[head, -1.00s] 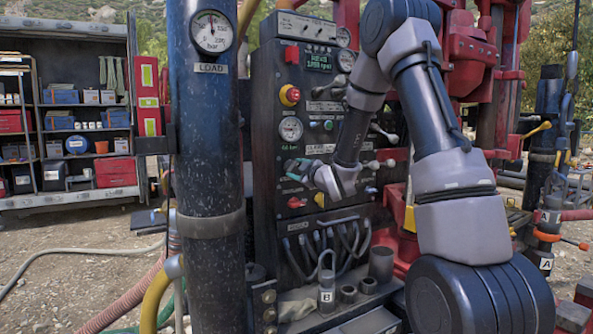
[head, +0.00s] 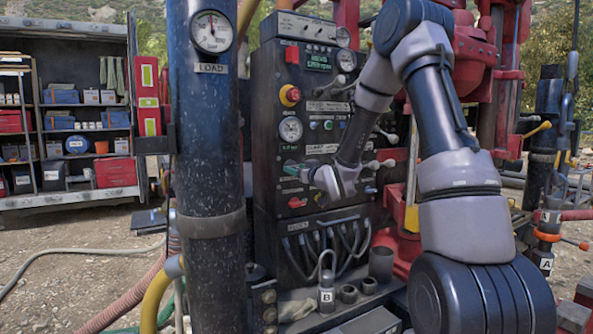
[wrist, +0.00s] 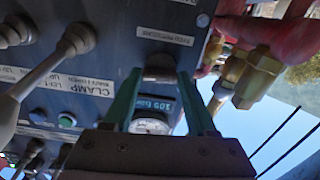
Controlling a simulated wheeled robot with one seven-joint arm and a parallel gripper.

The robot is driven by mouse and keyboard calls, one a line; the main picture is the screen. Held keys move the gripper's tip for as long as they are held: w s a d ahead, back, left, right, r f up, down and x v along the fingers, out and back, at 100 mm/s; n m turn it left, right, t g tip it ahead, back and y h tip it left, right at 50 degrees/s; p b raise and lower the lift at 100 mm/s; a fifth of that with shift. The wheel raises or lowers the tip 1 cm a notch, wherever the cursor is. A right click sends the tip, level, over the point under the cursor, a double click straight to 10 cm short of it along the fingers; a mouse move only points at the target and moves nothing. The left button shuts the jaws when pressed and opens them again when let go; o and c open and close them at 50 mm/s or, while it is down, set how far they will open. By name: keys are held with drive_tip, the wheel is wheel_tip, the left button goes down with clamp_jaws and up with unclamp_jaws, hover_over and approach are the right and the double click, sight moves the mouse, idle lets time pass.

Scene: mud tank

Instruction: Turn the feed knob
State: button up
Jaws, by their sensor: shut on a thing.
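The feed knob (wrist: 160,70) is a small dark knob on the grey control panel (head: 272,213), below a label that appears to read feed pressure. In the wrist view my gripper (wrist: 160,76) has its two teal fingers on either side of the knob, shut on it. A small display and round gauge (wrist: 150,126) show between the fingers, partly hidden by the gripper body. In the head view my gripper (head: 290,168) is at the panel's left part, below a white gauge (head: 291,129); the knob is hidden there.
A red-and-yellow stop button (head: 289,95) sits above on the panel. Levers with pale ball ends (head: 388,163) stick out to the right. A thick dark post (head: 207,150) with a load gauge stands close at left. Hoses (head: 340,238) run below.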

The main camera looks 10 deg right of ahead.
drive_tip(key=shift+f+m, duration=0.1)
drive_tip(key=shift+m, duration=0.5)
drive_tip(key=o, duration=1.4)
drive_tip(key=shift+c, duration=0.2)
drive_tip(key=v, duration=1)
drive_tip(key=shift+s+d, duration=0.15)
drive_tip(key=shift+s, duration=0.25)
